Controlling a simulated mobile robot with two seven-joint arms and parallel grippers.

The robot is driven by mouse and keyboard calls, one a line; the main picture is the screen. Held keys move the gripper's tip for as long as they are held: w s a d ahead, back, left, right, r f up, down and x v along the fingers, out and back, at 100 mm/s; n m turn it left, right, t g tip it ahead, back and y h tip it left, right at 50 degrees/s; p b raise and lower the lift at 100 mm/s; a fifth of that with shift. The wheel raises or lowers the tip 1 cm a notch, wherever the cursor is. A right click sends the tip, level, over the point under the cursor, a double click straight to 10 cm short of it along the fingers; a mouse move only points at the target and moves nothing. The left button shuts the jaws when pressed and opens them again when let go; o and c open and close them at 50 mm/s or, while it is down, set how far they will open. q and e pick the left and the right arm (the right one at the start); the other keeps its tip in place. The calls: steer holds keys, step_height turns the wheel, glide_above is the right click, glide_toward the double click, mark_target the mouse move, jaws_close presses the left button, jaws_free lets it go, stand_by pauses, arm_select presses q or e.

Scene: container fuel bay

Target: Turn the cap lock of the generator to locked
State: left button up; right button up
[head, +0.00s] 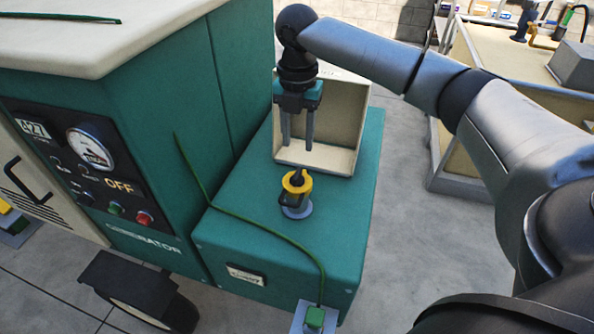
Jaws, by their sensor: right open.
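The generator (170,100) is a teal cabinet with a cream top and a dark control panel on the left. On its lower teal ledge stands a fuel cap with a yellow ring (297,180) and a dark lever-like part, on a grey round base. I cannot tell from here whether its lock is turned. My right gripper (297,146) hangs above and just behind the cap, its two fingers pointing down, apart and empty. It does not appear to touch the cap. My left gripper is not in view.
A cream open-fronted box (345,135) stands on the ledge behind the gripper. A green cable (265,226) crosses the ledge in front of the cap to a green plug (315,317). A cream bench (510,65) with tools is at the back right. Bare floor lies between.

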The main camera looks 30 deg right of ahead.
mark_target(298, 173)
step_height(298, 173, down, 10)
steer(key=shift+r+b, duration=0.2)
steer(key=shift+b, duration=0.75)
steer(key=shift+c, duration=0.2)
jaws_close()
